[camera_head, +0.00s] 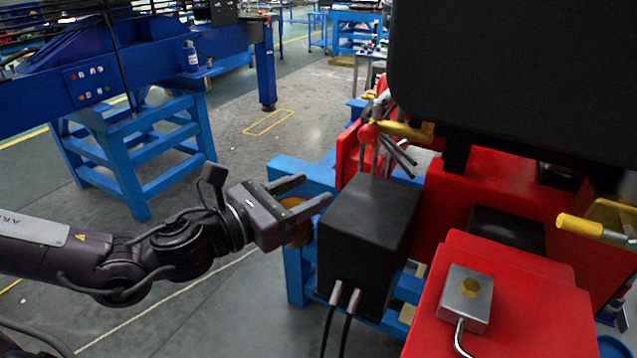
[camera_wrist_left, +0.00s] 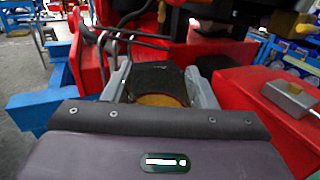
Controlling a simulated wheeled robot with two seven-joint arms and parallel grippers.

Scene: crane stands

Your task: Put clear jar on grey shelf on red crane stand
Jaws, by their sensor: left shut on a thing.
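My left gripper (camera_head: 314,190) reaches in from the left with its fingers around a round amber-looking thing, which I take to be the clear jar (camera_head: 296,236). In the left wrist view the jar's amber round part (camera_wrist_left: 159,100) lies between the two fingers (camera_wrist_left: 159,70); the gripper is shut on it. Most of the jar is hidden by the fingers. The red crane stand (camera_head: 540,305) is to the right of the gripper. I cannot clearly make out a grey shelf on it. My right gripper is not in view.
A black box (camera_head: 368,230) with two cables stands just right of the gripper, beside a blue frame (camera_head: 292,275). A grey metal box (camera_head: 466,298) sits on the red stand. Levers (camera_head: 390,140) stick out behind. A large dark panel (camera_head: 510,75) hangs at upper right.

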